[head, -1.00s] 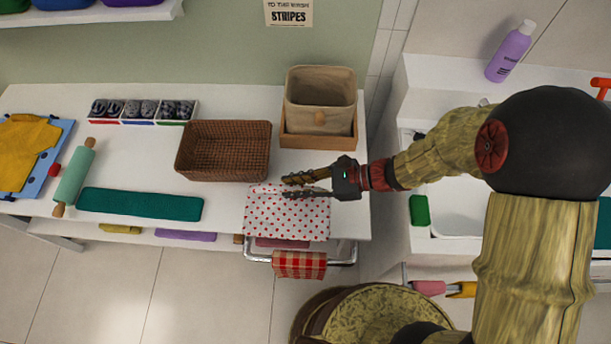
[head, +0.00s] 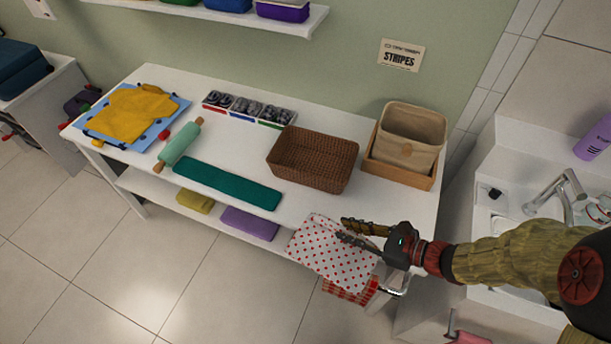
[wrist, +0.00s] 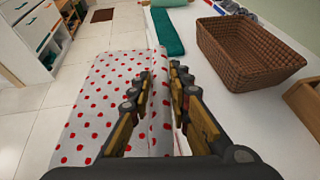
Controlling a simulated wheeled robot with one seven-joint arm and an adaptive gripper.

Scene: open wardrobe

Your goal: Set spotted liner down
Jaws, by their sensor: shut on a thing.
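The spotted liner (head: 330,252) is a white cloth with red dots. It hangs from my gripper (head: 343,230) at the front edge of the white table, partly over that edge. In the wrist view the liner (wrist: 100,105) spreads out to the left of and between the fingers. My gripper (wrist: 160,85) is shut on a fold of it. Whether the cloth's underside touches the tabletop I cannot tell.
An empty brown wicker basket (head: 312,160) stands just behind the liner. A beige bin in a wooden tray (head: 400,172) is at the back right. A teal strip (head: 227,184) lies left. A red checked cloth (head: 348,290) hangs below. A sink is at right.

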